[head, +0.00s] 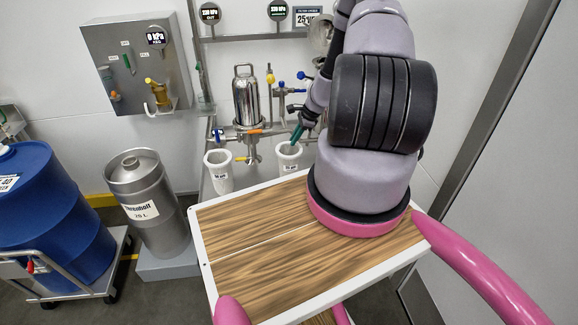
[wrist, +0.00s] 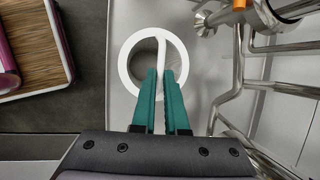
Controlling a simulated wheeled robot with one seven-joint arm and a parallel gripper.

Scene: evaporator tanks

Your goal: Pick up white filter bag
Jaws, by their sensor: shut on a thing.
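Two white filter bags with round rims and small labels show in the head view: a left one (head: 218,172) and a right one (head: 289,161) below the metal pipework. My gripper (head: 296,136) has its teal fingers at the top of the right bag. In the wrist view, the bag (wrist: 128,55) shows from above as a white ring with a strap across its opening. My gripper (wrist: 163,78) is shut on that strap, one finger on each side. The fingers hide the near part of the rim.
A steel filter housing (head: 246,99) with valves and pipes stands behind the bags. Pipes (wrist: 238,75) run close on the right in the wrist view. A steel keg (head: 148,200) and blue drum (head: 55,215) stand left. My wood-topped tray lies in front.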

